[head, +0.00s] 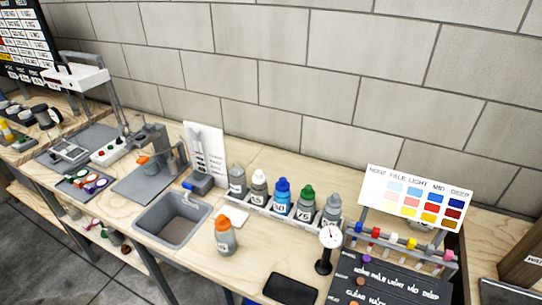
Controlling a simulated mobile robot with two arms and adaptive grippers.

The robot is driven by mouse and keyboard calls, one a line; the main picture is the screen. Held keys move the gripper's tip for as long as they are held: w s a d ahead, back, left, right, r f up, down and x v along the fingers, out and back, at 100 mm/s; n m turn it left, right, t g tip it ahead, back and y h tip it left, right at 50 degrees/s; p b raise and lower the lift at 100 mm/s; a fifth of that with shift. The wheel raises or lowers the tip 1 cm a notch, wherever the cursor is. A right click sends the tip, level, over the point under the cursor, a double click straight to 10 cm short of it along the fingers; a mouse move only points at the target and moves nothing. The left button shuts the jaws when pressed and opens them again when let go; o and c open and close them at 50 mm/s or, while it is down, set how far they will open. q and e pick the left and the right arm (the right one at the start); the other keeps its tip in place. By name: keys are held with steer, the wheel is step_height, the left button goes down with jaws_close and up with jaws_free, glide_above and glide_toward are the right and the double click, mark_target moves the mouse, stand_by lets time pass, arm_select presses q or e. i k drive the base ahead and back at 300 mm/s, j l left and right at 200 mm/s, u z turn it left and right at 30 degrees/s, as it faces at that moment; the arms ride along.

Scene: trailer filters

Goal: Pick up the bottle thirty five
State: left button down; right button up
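Several squeeze bottles with small number labels are in view. One grey bottle with an orange cap (225,238) stands alone on the wooden bench, right of the sink. The others stand in a row in a grey rack: a grey bottle (237,181), a white-capped bottle (259,189), a blue bottle (282,198), a green-capped bottle (304,205) and another grey bottle (331,213). The labels are too small to read surely, so I cannot tell which bottle is thirty five. Neither of my grippers is in view.
The bottle rack (262,216) stands behind the orange-capped bottle. A sink (174,219) is to its left. A round dial gauge (329,237) and a flat black pad (290,289) are to its right. A color chart (414,197) stands farther right. Bare bench lies around the orange-capped bottle.

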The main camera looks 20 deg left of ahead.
mark_target(225, 242)
steer(key=u, duration=1)
